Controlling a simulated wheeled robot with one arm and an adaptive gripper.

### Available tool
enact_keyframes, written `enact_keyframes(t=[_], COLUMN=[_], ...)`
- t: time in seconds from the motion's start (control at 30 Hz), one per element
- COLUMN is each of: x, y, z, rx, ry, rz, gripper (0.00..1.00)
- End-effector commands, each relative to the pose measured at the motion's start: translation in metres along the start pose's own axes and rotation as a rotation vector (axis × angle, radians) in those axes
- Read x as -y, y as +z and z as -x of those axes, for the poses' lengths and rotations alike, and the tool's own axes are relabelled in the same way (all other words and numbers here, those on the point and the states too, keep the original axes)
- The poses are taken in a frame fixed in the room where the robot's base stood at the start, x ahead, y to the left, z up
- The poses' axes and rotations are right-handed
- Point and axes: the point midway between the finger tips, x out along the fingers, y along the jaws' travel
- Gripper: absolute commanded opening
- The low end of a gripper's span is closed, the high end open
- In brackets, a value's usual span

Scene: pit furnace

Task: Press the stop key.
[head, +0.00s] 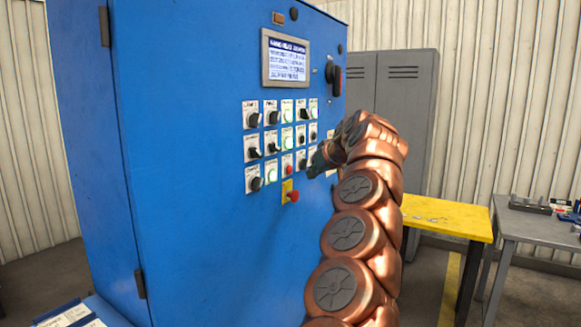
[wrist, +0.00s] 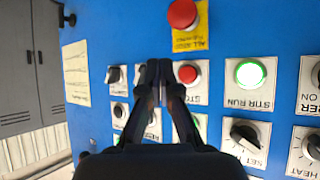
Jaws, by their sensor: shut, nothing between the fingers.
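The stop key is a small red button on a white plate marked "STO…", in the lower row of the blue panel; it shows in the head view (head: 289,170) and in the wrist view (wrist: 188,74). My gripper (wrist: 158,72) is shut and empty, its fingertips together just left of the red button in the wrist view, partly covering its plate. In the head view my gripper (head: 316,165) is at the panel, right of the key. Whether the fingertips touch the panel I cannot tell.
A larger red mushroom button (head: 293,196) on a yellow plate (wrist: 188,38) sits close below the key in the head view. A lit green "STIR RUN" button (wrist: 250,74) is beside it. Several knobs surround them. A yellow table (head: 450,216) stands at right.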

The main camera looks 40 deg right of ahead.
Motion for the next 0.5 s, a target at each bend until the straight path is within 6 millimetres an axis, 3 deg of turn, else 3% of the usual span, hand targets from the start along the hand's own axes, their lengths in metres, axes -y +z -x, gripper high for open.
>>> enact_keyframes(t=[0.5], x=[0.020], y=[-0.019], z=[-0.028], rx=[0.004], ry=[-0.001], rz=[0.000], gripper=[0.00])
